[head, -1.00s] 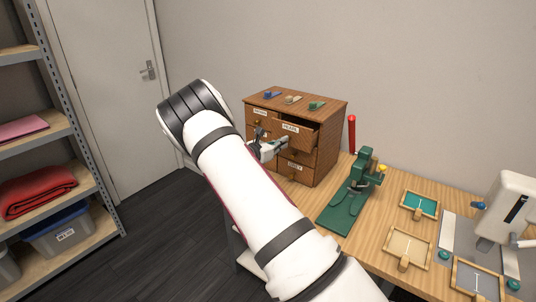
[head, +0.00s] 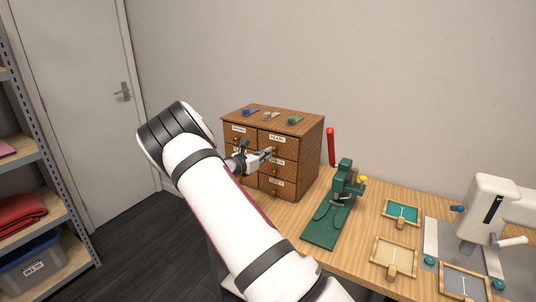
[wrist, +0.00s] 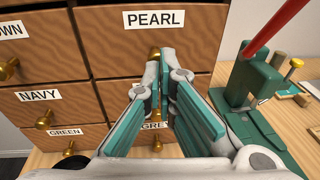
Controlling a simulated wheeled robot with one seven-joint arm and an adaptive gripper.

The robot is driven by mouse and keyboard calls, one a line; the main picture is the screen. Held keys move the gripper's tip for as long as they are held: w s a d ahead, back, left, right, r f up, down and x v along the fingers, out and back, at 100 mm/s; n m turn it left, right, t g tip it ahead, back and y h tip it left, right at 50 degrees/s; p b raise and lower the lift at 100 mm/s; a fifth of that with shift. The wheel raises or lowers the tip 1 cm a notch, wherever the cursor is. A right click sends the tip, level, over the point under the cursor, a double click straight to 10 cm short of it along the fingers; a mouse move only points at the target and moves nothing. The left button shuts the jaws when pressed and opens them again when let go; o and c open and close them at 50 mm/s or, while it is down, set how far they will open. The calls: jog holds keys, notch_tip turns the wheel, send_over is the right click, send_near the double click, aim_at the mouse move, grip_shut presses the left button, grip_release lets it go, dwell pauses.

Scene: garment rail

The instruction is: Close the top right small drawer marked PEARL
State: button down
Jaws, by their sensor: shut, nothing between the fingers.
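The small brown cabinet (head: 311,160) stands on the workbench. Its top right drawer marked PEARL (head: 290,146) looks flush with the cabinet front in the head view. In the wrist view the PEARL drawer (wrist: 115,50) shows its label, and its brass knob is partly hidden behind my fingertips. My gripper (head: 270,152) is shut and empty, with its tips at the lower part of the PEARL front; it also shows in the wrist view (wrist: 168,60). I cannot tell whether the tips touch the wood. The drawer label just below is mostly hidden by my fingers.
A green press with a red handle (head: 331,146) stands close to the cabinet's right. Small framed trays (head: 394,256) and a white machine (head: 490,210) sit farther right on the bench (head: 350,262). Other drawers, including NAVY (wrist: 60,108), look shut. Small coloured items lie on the cabinet top.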

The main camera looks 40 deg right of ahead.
jog(key=v, duration=1.1)
jog(key=shift+a, duration=0.4)
jog(key=s+a+r+m+g+y, duration=0.2)
jog(key=s+a+r+m+y, duration=0.15)
jog(key=s+m, duration=0.4)
jog(key=s+a+r+m+g+y, duration=0.2)
jog(key=s+r+m+y, duration=0.25)
jog(key=s, duration=0.65)
jog(key=s+a+r+m+t+y, duration=0.2)
jog(key=s+a+m+y, duration=0.2)
jog(key=s+a, duration=0.5)
jog(key=s+a+r+m+t+y, duration=0.2)
jog(key=s+a+r+m+y, duration=0.1)
jog(key=s+a, duration=0.7)
jog(key=shift+s+a+r+m+t+y, duration=0.35)
jog(key=shift+s+m+y, duration=0.35)
jog(key=shift+s, duration=0.6)
